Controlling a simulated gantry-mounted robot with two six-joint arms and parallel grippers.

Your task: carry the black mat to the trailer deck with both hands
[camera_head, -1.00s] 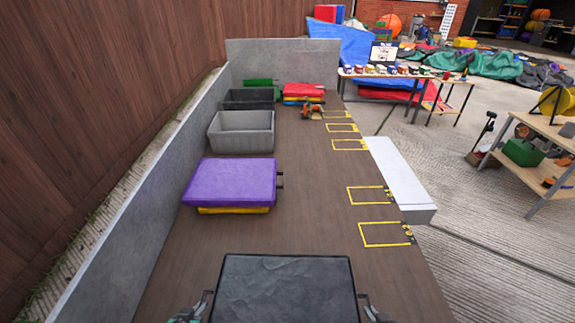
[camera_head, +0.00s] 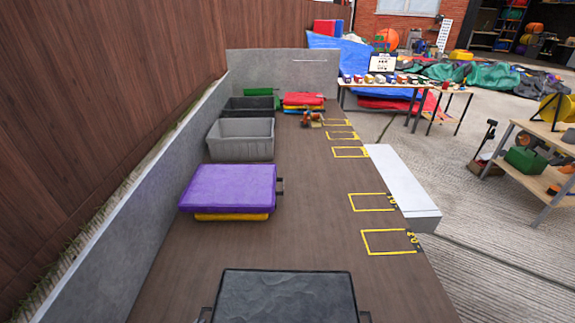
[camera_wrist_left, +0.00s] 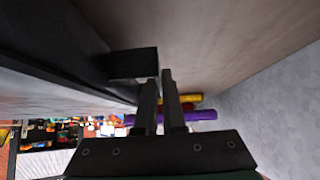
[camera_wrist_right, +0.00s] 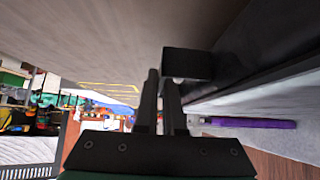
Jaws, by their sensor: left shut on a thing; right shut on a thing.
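The black mat (camera_head: 285,296) is at the bottom middle of the head view, at the near end of the brown trailer deck (camera_head: 310,225). Its lower part is cut off, and I cannot tell its height over the deck. My left gripper (camera_wrist_left: 160,78) is shut on a dark handle (camera_wrist_left: 133,64) at the mat's left side. My right gripper (camera_wrist_right: 168,78) is shut on a matching handle (camera_wrist_right: 188,62) at its right side. In the head view only small bits of the grippers show beside the mat.
A purple mat (camera_head: 228,186) lies on a yellow mat on the deck's left. Beyond are a grey bin (camera_head: 240,140), a darker bin (camera_head: 250,106) and a red mat stack (camera_head: 303,99). Yellow outlines line the right edge. A grey wall (camera_head: 115,225) bounds the left. The middle is clear.

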